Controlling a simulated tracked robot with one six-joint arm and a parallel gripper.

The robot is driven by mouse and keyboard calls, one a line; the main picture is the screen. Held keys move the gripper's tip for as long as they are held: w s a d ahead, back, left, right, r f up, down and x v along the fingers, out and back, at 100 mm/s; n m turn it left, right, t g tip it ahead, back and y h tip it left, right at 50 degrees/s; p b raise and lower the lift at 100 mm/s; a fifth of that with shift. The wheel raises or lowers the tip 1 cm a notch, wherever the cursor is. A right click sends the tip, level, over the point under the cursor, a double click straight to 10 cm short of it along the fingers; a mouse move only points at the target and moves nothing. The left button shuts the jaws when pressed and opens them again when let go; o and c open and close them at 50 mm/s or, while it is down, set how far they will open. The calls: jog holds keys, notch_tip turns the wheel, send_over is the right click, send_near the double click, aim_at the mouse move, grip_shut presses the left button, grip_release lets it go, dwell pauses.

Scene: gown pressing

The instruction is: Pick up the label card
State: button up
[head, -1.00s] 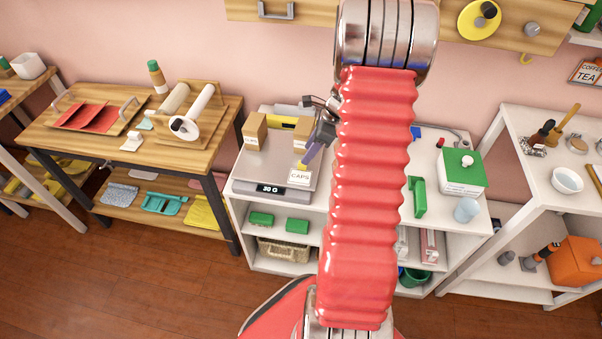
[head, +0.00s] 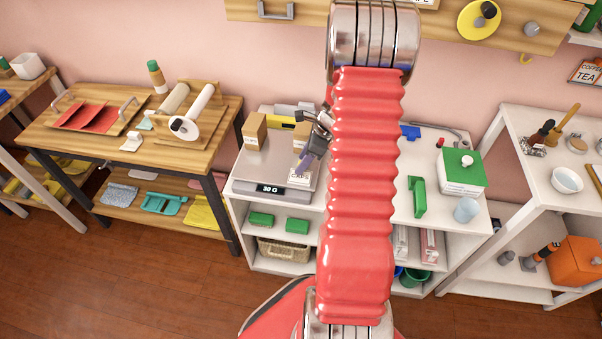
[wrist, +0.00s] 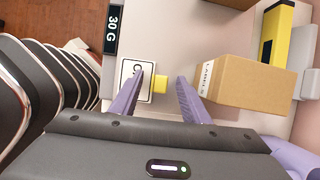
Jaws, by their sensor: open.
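The label card (head: 296,178) is a small white card with a dark border, lying on the scale (head: 262,168). In the wrist view the card (wrist: 146,90) shows a letter "C", with the rest of its word hidden by a finger. My gripper (head: 302,165) is over the card in the head view.
A cardboard box (wrist: 247,86) marked with a label stands just right of the right finger. A yellow and black object (wrist: 277,35) lies beyond it. The scale display (head: 270,189) reads 30 G. Another cardboard box (head: 255,131) stands at the scale's back left.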

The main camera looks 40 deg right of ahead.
jog(key=shift+c, duration=0.5)
grip_shut()
jog(key=shift+r, duration=0.1)
notch_tip(320, 180, up, 10)
dwell(0.7)
dwell(0.4)
jog(key=c, duration=0.6)
grip_release()
grip_shut()
